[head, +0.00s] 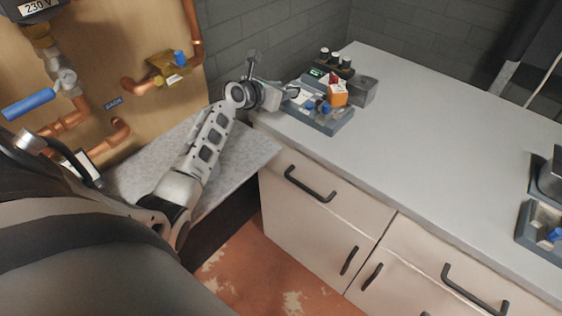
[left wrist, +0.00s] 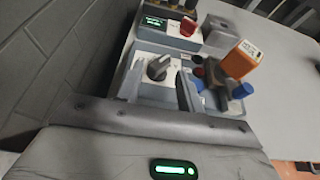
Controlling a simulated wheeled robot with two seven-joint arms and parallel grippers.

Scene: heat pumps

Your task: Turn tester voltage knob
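The tester is a grey box with a green-lit display (left wrist: 153,22) and a red knob (left wrist: 188,27) at its back. A dark rotary knob with a pale pointer (left wrist: 158,68) sits on a light panel in front of it in the left wrist view. My left gripper (left wrist: 160,88) is open, its two fingers apart on either side of this knob; I cannot tell whether they touch it. In the head view the left gripper (head: 287,96) is at the left edge of the grey tray unit (head: 325,122) and hides the dark knob. My right gripper is not in view.
An orange block valve part (head: 337,94) with blue knobs stands right beside the fingers, and a grey box (head: 362,90) is behind it. Copper pipes (head: 70,120) are on the wooden panel at left.

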